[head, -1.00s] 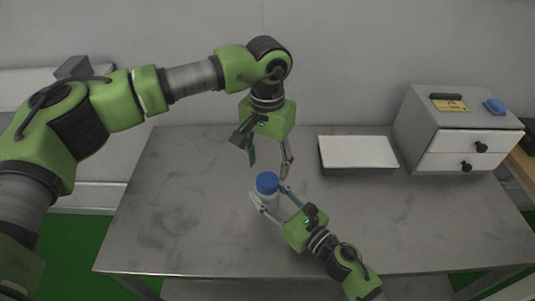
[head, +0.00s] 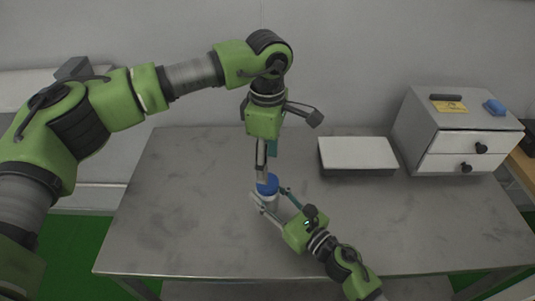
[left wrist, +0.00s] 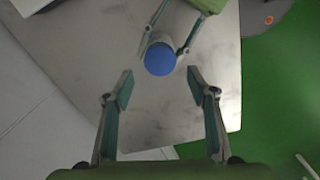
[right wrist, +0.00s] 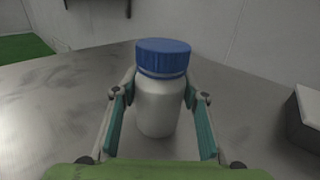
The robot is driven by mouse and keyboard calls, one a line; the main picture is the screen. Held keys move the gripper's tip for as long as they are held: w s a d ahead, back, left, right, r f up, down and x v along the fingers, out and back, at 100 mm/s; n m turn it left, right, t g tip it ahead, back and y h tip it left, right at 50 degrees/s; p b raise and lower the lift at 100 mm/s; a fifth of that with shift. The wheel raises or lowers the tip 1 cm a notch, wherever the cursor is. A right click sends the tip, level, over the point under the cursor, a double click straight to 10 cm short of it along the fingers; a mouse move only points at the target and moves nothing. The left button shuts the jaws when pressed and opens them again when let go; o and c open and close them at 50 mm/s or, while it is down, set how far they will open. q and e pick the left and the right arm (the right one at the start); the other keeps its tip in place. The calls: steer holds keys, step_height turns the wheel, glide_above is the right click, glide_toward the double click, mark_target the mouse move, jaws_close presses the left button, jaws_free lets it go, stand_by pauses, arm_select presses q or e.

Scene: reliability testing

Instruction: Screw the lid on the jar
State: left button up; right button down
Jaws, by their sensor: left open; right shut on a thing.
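The white jar (right wrist: 158,108) stands upright on the table with the blue lid (right wrist: 163,55) on its top. In the head view the blue lid (head: 267,185) shows above the white jar body (head: 271,202). My right gripper (head: 271,199) is shut on the jar, one finger on each side of its body, as the right wrist view (right wrist: 160,92) shows. My left gripper (head: 263,178) points down above the lid. In the left wrist view it (left wrist: 160,80) is open and empty, with the lid (left wrist: 160,59) beyond its fingertips. I cannot tell how tightly the lid sits.
A white-topped tray or box (head: 357,153) lies at the back right of the grey table (head: 180,200). A small drawer cabinet (head: 450,132) stands further right with a blue item (head: 495,106) on top. The table's left and front areas are clear.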

mark_target(267, 195)
arm_select(q)
steer(key=n, duration=0.7)
steer(key=shift+r, duration=0.25)
steer(key=n, duration=0.6)
steer(key=shift+r+n, duration=0.2)
steer(key=shift+n, duration=0.2)
steer(key=n, duration=0.5)
steer(key=shift+r, duration=0.15)
steer(key=n, duration=0.7)
steer(key=shift+r, duration=0.2)
steer(key=shift+f, duration=4.05)
steer(key=shift+c, duration=0.4)
